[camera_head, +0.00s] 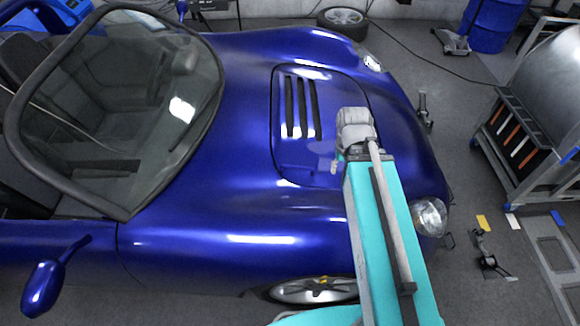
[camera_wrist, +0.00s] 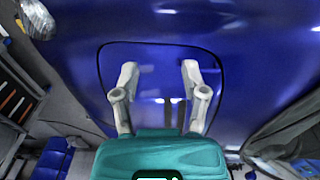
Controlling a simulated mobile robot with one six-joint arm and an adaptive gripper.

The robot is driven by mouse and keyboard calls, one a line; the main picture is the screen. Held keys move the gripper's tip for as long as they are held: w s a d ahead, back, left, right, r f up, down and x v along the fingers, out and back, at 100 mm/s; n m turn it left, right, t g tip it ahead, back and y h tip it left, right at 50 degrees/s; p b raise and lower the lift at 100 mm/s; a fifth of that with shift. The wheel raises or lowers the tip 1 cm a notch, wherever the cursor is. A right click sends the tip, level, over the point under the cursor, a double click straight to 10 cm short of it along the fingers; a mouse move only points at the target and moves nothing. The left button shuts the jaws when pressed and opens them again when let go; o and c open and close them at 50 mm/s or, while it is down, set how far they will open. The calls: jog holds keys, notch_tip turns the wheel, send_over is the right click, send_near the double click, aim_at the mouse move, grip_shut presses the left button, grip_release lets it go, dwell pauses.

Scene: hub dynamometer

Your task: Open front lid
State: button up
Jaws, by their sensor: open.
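The front lid (camera_head: 300,155) is a blue panel with a dark seam and several dark slots in the car's front. It sits flush with the bodywork and looks closed. In the wrist view the lid (camera_wrist: 155,52) fills the middle, its seam running around both fingers. My gripper (camera_wrist: 160,72) is open, with its two pale fingers apart and nothing between them. It is over the lid; whether the fingertips touch it cannot be told. In the head view my arm and wrist cover the lid's near right part and mostly hide the fingers.
The blue car (camera_head: 220,215) has a windscreen (camera_head: 120,90) at left and a headlight (camera_head: 430,215) near my arm. A metal rig (camera_head: 540,110) stands at right. A loose wheel (camera_head: 342,18) lies behind the car.

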jog(key=shift+w, duration=0.1)
jog(key=n+t+b, duration=0.2)
jog(key=n+b, duration=1.1)
jog(key=n, duration=0.5)
send_over(292, 166)
jog(key=s, duration=0.3)
notch_tip(292, 166, down, 13)
jog(key=shift+w+a, duration=0.15)
jog(key=shift+w, duration=0.1)
jog(key=shift+f+b, duration=0.15)
jog(key=shift+b, duration=0.15)
jog(key=w+f+b, duration=0.1)
jog(key=f+b, duration=0.8)
jog(key=w+f+b, duration=0.1)
jog(key=f+b, duration=0.3)
jog(key=shift+w+f, duration=0.15)
jog(key=shift+w, duration=0.15)
